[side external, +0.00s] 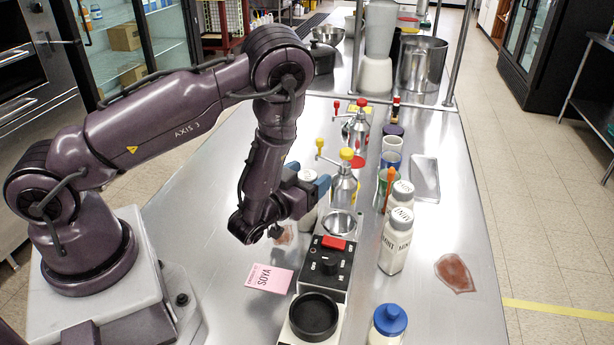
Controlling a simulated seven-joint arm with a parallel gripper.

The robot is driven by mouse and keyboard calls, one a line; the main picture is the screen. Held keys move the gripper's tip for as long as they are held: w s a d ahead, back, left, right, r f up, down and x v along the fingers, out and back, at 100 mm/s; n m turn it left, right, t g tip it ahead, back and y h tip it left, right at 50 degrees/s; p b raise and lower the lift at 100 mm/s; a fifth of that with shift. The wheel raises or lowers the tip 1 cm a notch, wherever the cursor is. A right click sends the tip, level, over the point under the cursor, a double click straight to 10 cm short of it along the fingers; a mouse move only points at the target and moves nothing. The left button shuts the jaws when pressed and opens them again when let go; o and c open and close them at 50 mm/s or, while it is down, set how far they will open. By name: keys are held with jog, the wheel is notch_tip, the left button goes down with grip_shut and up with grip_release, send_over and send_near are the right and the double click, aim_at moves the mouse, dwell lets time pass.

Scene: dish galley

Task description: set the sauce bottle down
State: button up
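A white bottle with a pale cap (308,200), which I take to be the sauce bottle, is upright at my gripper (309,182). The gripper's blue fingertips sit on either side of its top and appear shut on it. My wrist hides part of the bottle. Its label and its base cannot be made out, so I cannot tell whether it touches the counter. A pink card reading SOYA (265,279) lies flat on the steel counter (228,262), below and left of the gripper.
A black device with a red switch (333,243) and a round black-topped unit (313,316) stand close in front. Pump bottles (345,188), white labelled bottles (396,242) and a blue-lidded jar (388,322) stand to the right. Reddish stains (455,273) mark the counter. Bare counter surrounds the card's left.

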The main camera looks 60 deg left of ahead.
jog(key=shift+r, duration=0.1)
jog(key=shift+s+d, duration=0.15)
jog(key=shift+s, duration=0.1)
jog(key=shift+o, duration=0.4)
jog(key=v, duration=0.7)
jog(key=shift+x, duration=3.85)
grip_shut()
